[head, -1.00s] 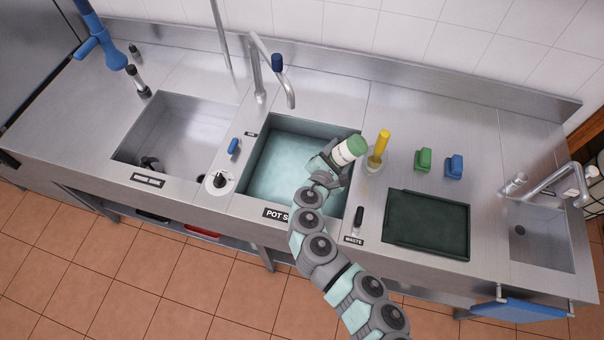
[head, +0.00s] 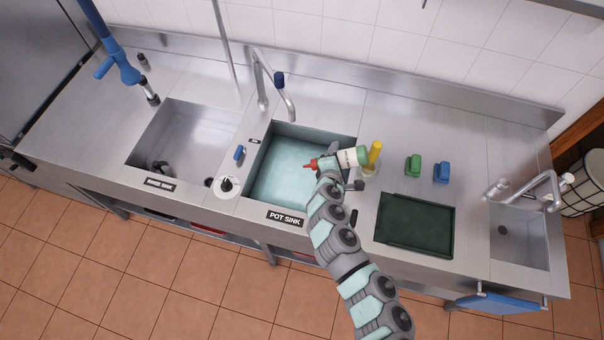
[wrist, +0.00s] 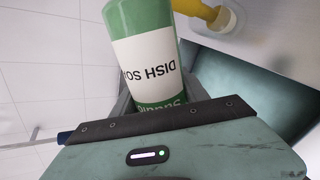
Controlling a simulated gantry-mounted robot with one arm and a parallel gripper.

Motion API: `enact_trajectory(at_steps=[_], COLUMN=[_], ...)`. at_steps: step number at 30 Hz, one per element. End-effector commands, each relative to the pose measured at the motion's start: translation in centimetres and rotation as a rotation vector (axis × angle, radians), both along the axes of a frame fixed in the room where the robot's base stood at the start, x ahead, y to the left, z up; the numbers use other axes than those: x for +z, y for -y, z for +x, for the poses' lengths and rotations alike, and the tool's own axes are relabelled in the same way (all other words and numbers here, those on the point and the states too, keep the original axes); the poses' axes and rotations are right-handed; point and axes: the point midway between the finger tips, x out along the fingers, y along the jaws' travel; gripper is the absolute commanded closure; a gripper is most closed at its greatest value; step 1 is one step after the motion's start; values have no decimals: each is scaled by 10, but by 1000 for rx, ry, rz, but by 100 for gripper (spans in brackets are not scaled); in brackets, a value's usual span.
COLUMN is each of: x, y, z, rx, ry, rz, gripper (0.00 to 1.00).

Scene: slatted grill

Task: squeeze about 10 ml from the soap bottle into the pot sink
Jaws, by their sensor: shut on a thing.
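The soap bottle (head: 348,157) is green and white with a red nozzle. In the head view it lies tilted nearly on its side, its nozzle pointing left over the pot sink (head: 268,208). My gripper (head: 329,172) is shut on the bottle at the right side of that sink. In the wrist view the bottle (wrist: 143,58) shows its "DISH SO" label, and my gripper (wrist: 155,112) covers its lower part. The pot sink holds pale teal water. Whether any soap is leaving the nozzle is too small to tell.
A yellow-handled thing (head: 374,155) stands close right of the bottle. A green block (head: 413,165) and a blue block (head: 441,171) sit farther right, behind a dark tray (head: 415,225). A faucet (head: 276,85) rises behind the pot sink. The rinse sink (head: 185,140) is at left.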

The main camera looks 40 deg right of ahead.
Motion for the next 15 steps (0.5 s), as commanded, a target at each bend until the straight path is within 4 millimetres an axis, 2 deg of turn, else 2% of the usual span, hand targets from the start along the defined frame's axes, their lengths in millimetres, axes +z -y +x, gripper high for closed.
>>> enact_trajectory(at_steps=[1,11,15], x=[8,3,9], y=[2,0,1], z=[-1,1,-1], rx=[-5,0,-3], ry=[21,53,77], rz=[26,60,95], gripper=[66,66,66])
